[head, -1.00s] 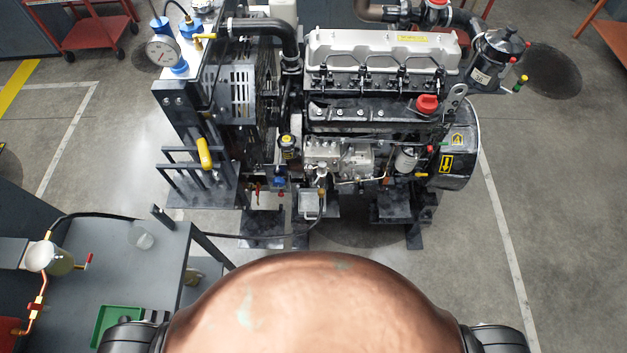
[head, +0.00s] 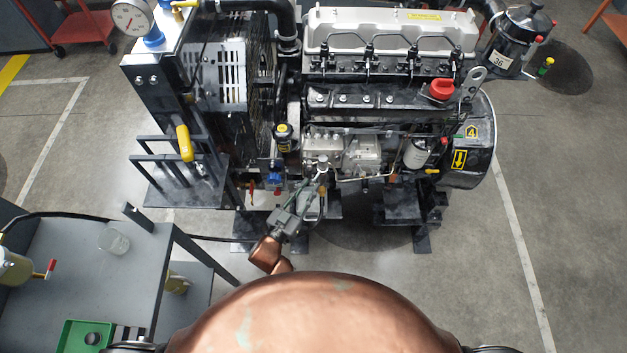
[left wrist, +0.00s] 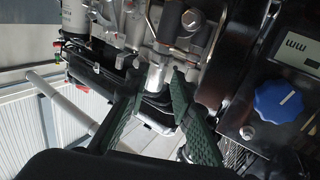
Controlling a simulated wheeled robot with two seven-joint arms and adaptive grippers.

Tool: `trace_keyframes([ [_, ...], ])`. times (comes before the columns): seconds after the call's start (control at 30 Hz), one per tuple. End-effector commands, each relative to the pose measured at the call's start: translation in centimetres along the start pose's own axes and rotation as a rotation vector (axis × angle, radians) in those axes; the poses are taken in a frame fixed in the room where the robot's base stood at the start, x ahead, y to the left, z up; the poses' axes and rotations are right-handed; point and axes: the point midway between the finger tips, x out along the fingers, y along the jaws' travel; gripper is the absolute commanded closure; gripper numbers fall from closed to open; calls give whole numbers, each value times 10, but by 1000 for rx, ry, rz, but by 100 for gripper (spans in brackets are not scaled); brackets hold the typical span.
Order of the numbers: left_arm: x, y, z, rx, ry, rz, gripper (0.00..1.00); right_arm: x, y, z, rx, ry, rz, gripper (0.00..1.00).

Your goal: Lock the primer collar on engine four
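Engine four (head: 390,100) stands ahead in the head view, with a yellow "4" label (head: 471,132) on its right end. A small silver upright cylinder (head: 322,163), apparently the primer with its collar, sits low on the engine front beside the silver pump. In the left wrist view the silver cylinder (left wrist: 155,76) shows between my finger pads. My left gripper (head: 314,184) is just below it in the head view; its green-padded fingers (left wrist: 155,92) are spread on either side. Contact and the collar's position cannot be made out. My right gripper is not in view.
A blue knob (left wrist: 279,101) on a dark panel is close on the right in the left wrist view. A grey bench (head: 60,265) with a clear cup (head: 112,238) and green tray (head: 85,336) stands at left.

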Motion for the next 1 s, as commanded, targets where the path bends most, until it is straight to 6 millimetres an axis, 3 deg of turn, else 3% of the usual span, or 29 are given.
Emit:
trace_keyframes([
  [0.23, 31, 0, 2, 0, -2, -1, 78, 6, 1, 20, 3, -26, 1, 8],
  [0.6, 36, 0, 2, -1, -3, -2, 78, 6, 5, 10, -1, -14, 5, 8],
  [0.9, 36, 0, 2, 0, -3, -2, 99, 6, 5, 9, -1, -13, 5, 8],
  [1.0, 36, 0, 2, 0, -3, -2, 100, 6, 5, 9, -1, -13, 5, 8],
])
